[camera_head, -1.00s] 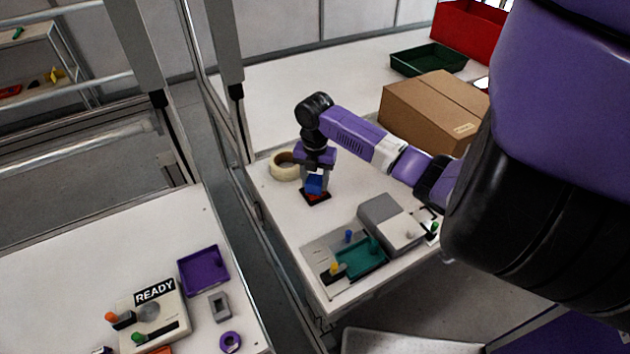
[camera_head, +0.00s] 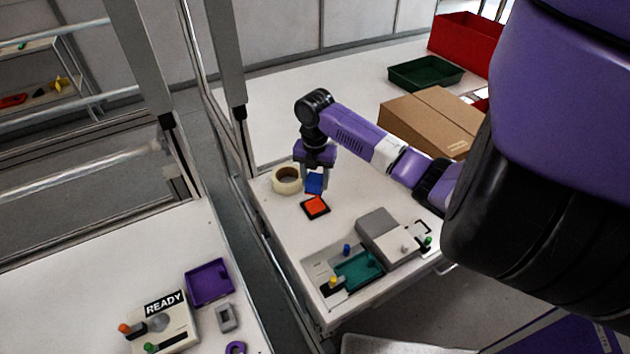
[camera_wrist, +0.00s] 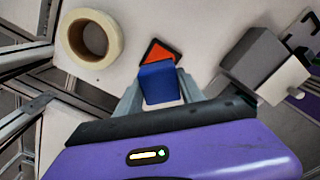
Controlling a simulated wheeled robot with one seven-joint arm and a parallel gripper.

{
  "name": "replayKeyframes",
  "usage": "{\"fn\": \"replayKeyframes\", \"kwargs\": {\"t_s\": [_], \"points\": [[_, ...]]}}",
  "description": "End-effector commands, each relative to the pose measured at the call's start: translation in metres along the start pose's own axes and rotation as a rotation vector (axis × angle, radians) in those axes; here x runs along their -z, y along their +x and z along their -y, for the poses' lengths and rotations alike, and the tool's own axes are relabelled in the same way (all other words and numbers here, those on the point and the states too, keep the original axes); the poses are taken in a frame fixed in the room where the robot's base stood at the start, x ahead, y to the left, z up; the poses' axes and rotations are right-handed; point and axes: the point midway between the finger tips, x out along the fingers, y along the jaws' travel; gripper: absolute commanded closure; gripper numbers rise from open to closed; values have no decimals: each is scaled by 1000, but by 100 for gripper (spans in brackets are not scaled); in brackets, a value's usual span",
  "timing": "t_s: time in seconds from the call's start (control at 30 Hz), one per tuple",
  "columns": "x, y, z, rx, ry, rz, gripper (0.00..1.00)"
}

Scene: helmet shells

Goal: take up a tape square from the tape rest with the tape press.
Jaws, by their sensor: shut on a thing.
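The blue tape press (camera_head: 314,184) is between the fingers of my gripper (camera_head: 315,176), which is shut on it. It also shows in the wrist view (camera_wrist: 159,83), held between the grey fingers. The tape rest (camera_head: 306,213) is a black-edged square on the table with an orange-red top, the tape (camera_head: 316,206). The press is above the rest and towards its far side in the head view, apart from it. In the wrist view the orange patch (camera_wrist: 160,52) shows just beyond the press. The underside of the press is hidden, so I cannot tell whether tape is on it.
A cream tape roll (camera_head: 287,179) lies close to the left of my gripper. A grey block-like fixture (camera_head: 385,236) and a teal tray (camera_head: 358,271) stand nearer the front. A cardboard box (camera_head: 432,121) is behind to the right. The table between rest and fixture is clear.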

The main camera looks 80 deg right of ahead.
Motion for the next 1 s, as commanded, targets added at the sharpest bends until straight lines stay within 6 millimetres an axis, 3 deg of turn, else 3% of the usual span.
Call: {"fn": "replayKeyframes", "kwargs": {"t_s": [0.6,1.0], "points": [[0,-43,-1,-2,-1,2,87],[0,-47,0,-1,0,1,87]]}}
